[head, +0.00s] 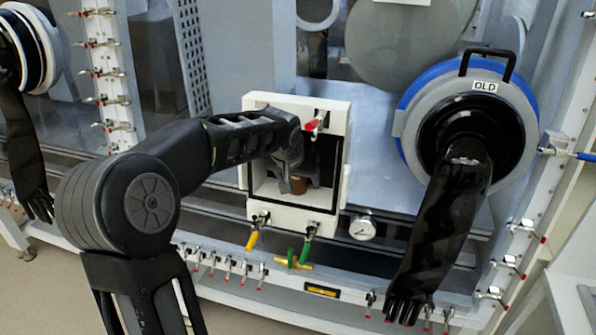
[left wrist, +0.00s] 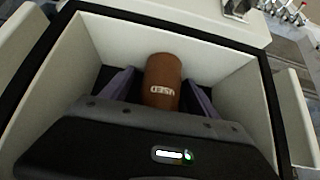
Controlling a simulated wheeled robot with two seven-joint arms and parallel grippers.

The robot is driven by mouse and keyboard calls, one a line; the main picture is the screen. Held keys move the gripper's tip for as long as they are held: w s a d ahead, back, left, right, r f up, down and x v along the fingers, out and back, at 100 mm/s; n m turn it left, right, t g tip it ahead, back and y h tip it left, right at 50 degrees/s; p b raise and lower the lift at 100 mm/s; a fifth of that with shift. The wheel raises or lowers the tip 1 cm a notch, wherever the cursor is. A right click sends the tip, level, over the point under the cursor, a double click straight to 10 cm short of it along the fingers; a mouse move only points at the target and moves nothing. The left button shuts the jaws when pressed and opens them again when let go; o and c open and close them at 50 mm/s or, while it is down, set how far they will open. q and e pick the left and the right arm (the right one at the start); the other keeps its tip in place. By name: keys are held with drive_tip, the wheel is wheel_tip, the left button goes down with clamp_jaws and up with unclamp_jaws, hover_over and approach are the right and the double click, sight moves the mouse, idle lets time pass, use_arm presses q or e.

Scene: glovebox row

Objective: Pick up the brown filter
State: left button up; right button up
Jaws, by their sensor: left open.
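The brown filter (left wrist: 162,82) is a small cylinder marked "USED" in the left wrist view. It is inside a white box-shaped chamber (left wrist: 225,52), and it also shows low in the chamber opening in the head view (head: 299,185). My left gripper (left wrist: 152,84) reaches into the chamber with its two fingers apart, one on each side of the filter. I cannot tell whether either finger touches it. The gripper body hides the near end of the filter. In the head view the left gripper (head: 298,172) is partly hidden by the arm. My right gripper is not in view.
The chamber's white front rim (head: 340,125) surrounds my left wrist closely. Red, yellow and green handled valves (head: 304,252) sit around it. A round port labelled "OLD" (head: 485,86) with a hanging black glove (head: 440,230) is to the right. A pressure gauge (head: 362,228) is below right.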

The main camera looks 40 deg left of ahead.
use_arm(q)
drive_tip(key=shift+c, duration=0.6)
clamp_jaws()
idle(0.3)
